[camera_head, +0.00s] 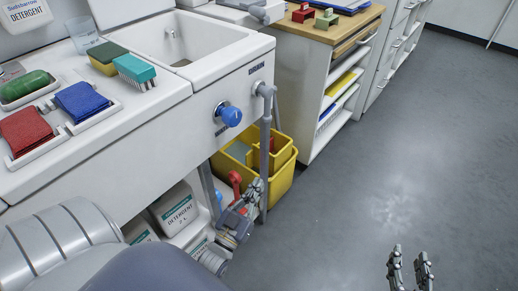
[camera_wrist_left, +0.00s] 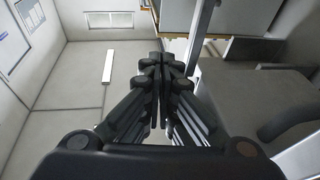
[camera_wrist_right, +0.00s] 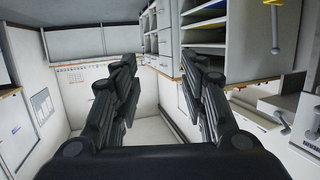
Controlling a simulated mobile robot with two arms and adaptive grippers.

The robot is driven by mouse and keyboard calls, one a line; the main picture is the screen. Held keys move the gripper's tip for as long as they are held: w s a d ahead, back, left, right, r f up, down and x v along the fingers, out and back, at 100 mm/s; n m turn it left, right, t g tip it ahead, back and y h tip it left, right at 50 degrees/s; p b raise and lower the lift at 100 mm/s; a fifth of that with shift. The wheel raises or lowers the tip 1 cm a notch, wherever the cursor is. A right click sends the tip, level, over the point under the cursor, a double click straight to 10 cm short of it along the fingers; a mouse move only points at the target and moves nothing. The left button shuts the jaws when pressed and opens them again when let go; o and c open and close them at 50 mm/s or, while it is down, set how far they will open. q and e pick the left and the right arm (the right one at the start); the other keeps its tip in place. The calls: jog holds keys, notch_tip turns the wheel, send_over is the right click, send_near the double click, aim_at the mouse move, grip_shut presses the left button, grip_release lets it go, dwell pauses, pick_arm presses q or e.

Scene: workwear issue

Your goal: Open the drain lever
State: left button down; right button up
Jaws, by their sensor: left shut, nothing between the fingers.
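A grey bent lever or pipe (camera_head: 267,120) comes out of the sink front under a small dark label and hangs straight down; I cannot tell for sure that it is the drain lever. A blue round knob (camera_head: 229,115) sits on the same front, left of it. A red handle (camera_head: 235,182) shows low under the sink. My left gripper (camera_head: 255,187) is near the lower end of the grey piece, in front of the space under the sink. Its fingers are together and empty in the left wrist view (camera_wrist_left: 161,62). My right gripper (camera_head: 409,255) is open and empty over the floor; it also shows in the right wrist view (camera_wrist_right: 160,75).
A yellow bucket (camera_head: 283,178) stands under the sink behind my left gripper. Detergent containers (camera_head: 178,208) stand to its left. The white counter (camera_head: 110,135) holds trays with cloths, a brush and a sponge. Shelves (camera_head: 330,105) stand beyond. The grey floor (camera_head: 400,150) at right is clear.

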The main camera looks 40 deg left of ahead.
pick_arm(q)
jog(key=s+a+r+t+y+b, duration=0.1)
jog(key=s+r+t+b, duration=0.3)
jog(key=r, duration=0.6)
jog(key=shift+s+a+r+t+b, duration=0.4)
jog(key=shift+a+t, duration=0.15)
jog(key=shift+t, duration=0.35)
pick_arm(e)
notch_tip(320, 180, up, 14)
jog(key=s+t+y, duration=0.1)
jog(key=s+t, duration=0.1)
jog(key=t, duration=0.2)
jog(key=shift+s+f, duration=0.2)
jog(key=shift+f, duration=0.05)
pick_arm(q)
send_near(266, 104)
notch_tip(266, 104, up, 3)
jog(key=s, duration=0.1)
jog(key=shift+w+b, duration=0.85)
jog(key=shift+w, duration=1.25)
pick_arm(e)
notch_tip(266, 104, up, 7)
jog(key=s+t+y, duration=0.1)
jog(key=s+t, duration=0.1)
jog(key=t, duration=0.2)
jog(key=shift+s+a+y, duration=0.15)
jog(key=shift+y, duration=0.25)
jog(key=shift+r+t, duration=0.15)
jog(key=shift+t, duration=0.15)
